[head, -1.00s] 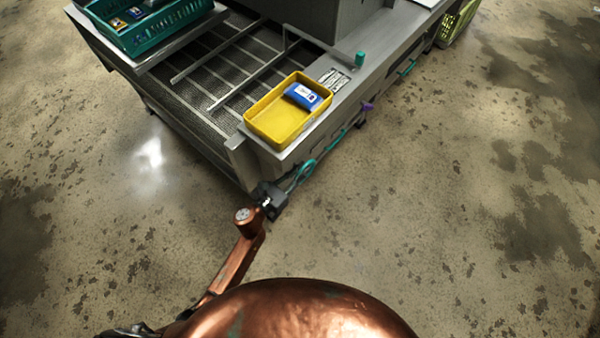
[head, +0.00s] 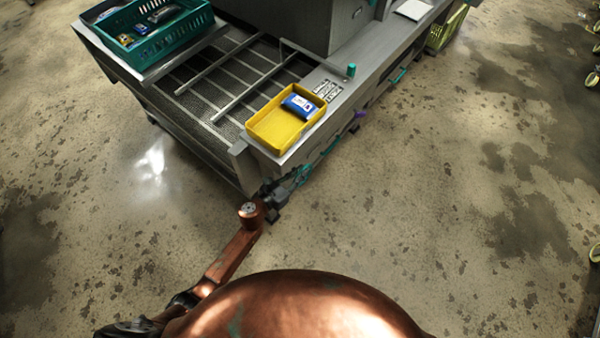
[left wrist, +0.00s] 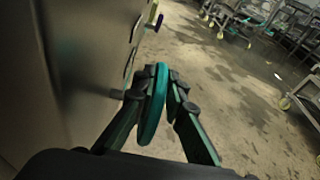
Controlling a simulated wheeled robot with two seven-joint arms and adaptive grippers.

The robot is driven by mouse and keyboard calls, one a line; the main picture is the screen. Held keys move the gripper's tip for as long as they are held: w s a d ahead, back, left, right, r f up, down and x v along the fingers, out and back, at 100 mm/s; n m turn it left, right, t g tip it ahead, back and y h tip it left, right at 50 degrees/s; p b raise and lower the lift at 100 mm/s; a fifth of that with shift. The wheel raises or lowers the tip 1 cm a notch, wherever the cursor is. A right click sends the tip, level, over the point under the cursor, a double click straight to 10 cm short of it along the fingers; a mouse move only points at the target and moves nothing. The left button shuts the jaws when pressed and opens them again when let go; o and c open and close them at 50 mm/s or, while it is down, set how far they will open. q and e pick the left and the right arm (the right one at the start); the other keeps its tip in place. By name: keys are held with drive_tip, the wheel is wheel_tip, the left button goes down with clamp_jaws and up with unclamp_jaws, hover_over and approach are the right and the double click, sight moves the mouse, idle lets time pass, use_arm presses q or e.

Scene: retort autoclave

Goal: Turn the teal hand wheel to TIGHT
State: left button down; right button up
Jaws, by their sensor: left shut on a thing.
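The teal hand wheel (left wrist: 152,105) stands on the side of the grey machine and shows nearly edge-on in the left wrist view. My left gripper (left wrist: 160,82) has one finger on each side of its rim and is shut on it. In the head view my left gripper (head: 292,181) is at the machine's near corner, and the wheel there is mostly hidden by it. The wheel's marks are not readable. My right gripper is not in view.
A yellow tray (head: 262,138) with a blue packet (head: 299,105) sits on the machine's ledge. A teal crate (head: 185,40) stands at the upper left. A purple knob (head: 360,115) is farther along the side.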

use_arm(q)
drive_tip(key=c, duration=2)
unclamp_jaws()
drive_tip(key=shift+o, duration=0.2)
drive_tip(key=v, duration=1.2)
drive_tip(key=shift+f, duration=0.1)
